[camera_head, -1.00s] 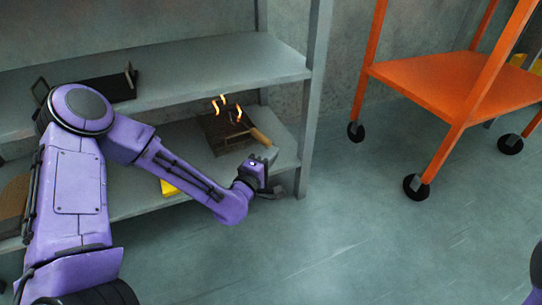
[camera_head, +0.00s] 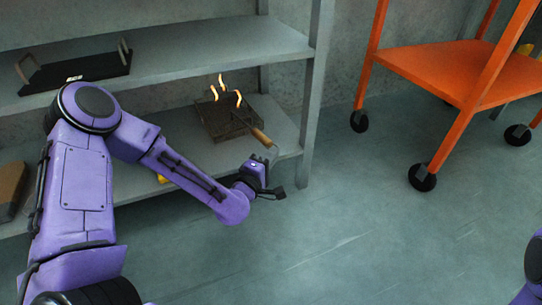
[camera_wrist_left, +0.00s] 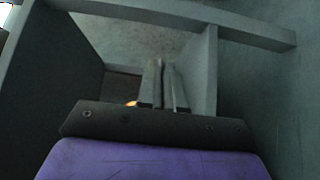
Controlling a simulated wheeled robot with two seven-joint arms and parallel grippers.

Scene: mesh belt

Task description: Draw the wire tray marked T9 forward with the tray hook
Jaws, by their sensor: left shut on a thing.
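A dark brown wire tray (camera_head: 213,121) sits on the lower shelf, with bright orange-white curved pieces standing up from it. No T9 marking is readable. The tray hook (camera_head: 259,136) shows its wooden handle slanting from the tray down to the right. Whether its far end is engaged with the tray cannot be told. My left gripper (camera_head: 275,153) is shut on the near end of the handle, just in front of the shelf. The left wrist view shows its two fingers (camera_wrist_left: 164,85) close together; the hook is hardly visible there. My right gripper is out of view.
A grey shelf unit (camera_head: 200,75) holds a black tray (camera_head: 80,72) on its upper level. Its front post (camera_head: 314,110) stands right of the tray. A brown box (camera_head: 10,188) is at lower left. An orange cart (camera_head: 440,72) stands at right. The floor between is clear.

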